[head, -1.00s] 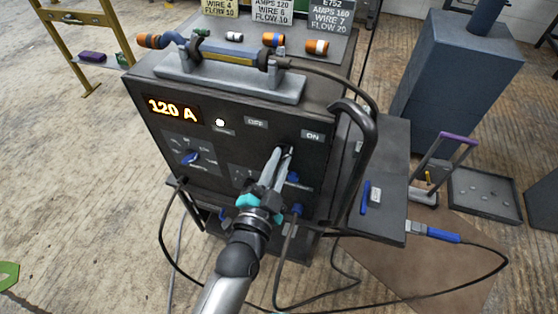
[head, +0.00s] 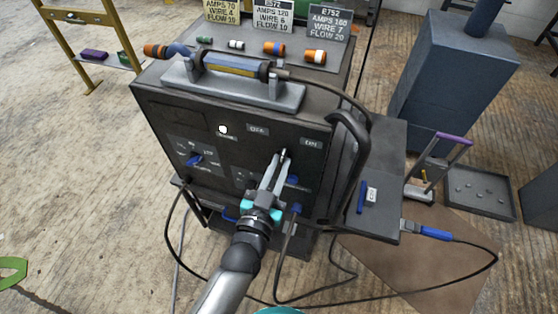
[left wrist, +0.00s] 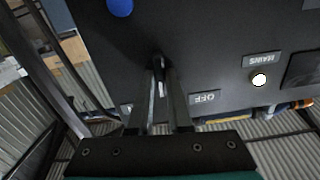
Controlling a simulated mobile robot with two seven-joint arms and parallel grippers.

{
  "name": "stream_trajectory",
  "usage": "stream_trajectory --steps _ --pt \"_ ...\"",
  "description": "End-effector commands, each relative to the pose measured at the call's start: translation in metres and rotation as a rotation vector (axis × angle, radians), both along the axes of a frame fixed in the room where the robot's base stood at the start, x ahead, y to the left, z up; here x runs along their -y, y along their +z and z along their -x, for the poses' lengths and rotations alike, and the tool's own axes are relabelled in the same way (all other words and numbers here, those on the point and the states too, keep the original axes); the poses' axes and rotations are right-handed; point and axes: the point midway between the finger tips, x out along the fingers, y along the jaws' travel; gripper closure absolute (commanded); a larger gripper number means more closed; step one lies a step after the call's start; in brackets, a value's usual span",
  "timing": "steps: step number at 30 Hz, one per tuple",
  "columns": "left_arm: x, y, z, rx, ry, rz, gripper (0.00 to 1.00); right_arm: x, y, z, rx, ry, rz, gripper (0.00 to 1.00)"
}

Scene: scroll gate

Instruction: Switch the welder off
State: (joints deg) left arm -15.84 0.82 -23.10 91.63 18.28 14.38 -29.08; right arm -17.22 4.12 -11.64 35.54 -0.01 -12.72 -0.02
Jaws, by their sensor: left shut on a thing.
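The welder (head: 160,100) is a dark box with a sloped front panel. Its display window is dark, while the small round lamp (head: 222,129) by the MAINS label (left wrist: 262,60) shows white. The power switch (left wrist: 158,62) sits between the OFF label (head: 258,129) and the ON label (head: 311,143). My left gripper (head: 282,158) is shut on the switch lever, which its fingertips mostly hide. In the left wrist view the two fingers (left wrist: 160,75) close around it. My right gripper does not show in either view.
A torch rests in a cradle (head: 240,92) on the welder's top, with several coloured parts behind it. A black handle (head: 350,150) curves along the right side. A side shelf (head: 385,190) and loose cables (head: 440,290) lie to the right.

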Motion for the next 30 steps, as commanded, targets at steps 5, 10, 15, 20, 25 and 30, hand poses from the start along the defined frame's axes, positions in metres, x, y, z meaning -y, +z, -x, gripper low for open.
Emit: stream_trajectory --steps 5,10,15,20,25,30 --pt "0.000 0.002 0.000 -0.052 -0.001 0.161 1.00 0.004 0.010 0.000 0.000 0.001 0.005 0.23" --pt "-0.001 0.001 0.000 -0.101 -0.001 0.313 1.00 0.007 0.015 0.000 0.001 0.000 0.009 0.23" --pt "-0.001 0.001 0.000 -0.148 0.000 0.460 1.00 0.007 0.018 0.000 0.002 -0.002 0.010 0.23" --pt "-0.001 0.000 0.000 -0.187 0.000 0.578 1.00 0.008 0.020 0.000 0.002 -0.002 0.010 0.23" --pt "-0.001 0.000 0.000 -0.218 0.000 0.673 1.00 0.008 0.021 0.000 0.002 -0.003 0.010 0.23" --pt "-0.001 0.000 0.000 -0.238 0.000 0.735 1.00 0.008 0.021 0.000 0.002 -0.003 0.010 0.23"
